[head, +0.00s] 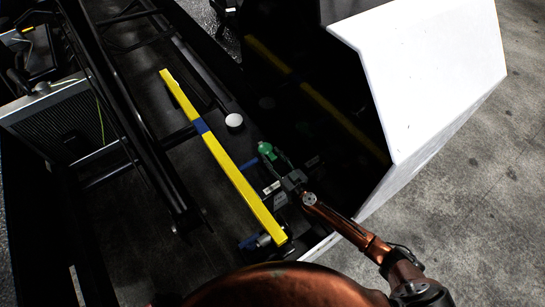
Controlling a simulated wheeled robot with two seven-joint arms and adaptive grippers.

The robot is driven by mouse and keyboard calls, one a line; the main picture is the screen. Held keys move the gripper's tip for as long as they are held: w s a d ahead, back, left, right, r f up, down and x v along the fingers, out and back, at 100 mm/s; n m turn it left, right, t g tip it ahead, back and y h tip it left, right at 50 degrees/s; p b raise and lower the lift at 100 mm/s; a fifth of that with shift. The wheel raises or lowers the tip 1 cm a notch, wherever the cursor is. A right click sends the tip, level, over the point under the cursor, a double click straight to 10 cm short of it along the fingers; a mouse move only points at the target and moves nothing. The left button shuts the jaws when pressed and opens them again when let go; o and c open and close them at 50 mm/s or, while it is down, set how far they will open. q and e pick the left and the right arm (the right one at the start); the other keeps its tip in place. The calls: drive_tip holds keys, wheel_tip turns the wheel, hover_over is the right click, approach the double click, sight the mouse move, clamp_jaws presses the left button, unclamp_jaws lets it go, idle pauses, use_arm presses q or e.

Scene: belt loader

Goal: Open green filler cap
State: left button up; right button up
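The green filler cap (265,148) sits inside the dark engine bay, right of the yellow bar. My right arm, copper coloured, reaches in from the lower right. My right gripper (281,163) is at the lower right side of the cap, very close to it. Its fingers are small and dark against the bay. I cannot tell whether they touch the cap or how far apart they are. My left gripper is not in view.
A yellow bar (228,165) with a blue band runs diagonally beside the cap. A white round cap (234,120) lies further up. The raised white panel (430,75) bounds the right side. A black frame and a radiator (65,122) stand at left.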

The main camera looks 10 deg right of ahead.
drive_tip(key=shift+c, duration=0.4)
drive_tip(key=shift+r, duration=0.1)
drive_tip(key=c, duration=0.9)
drive_tip(key=shift+d, duration=0.1)
clamp_jaws()
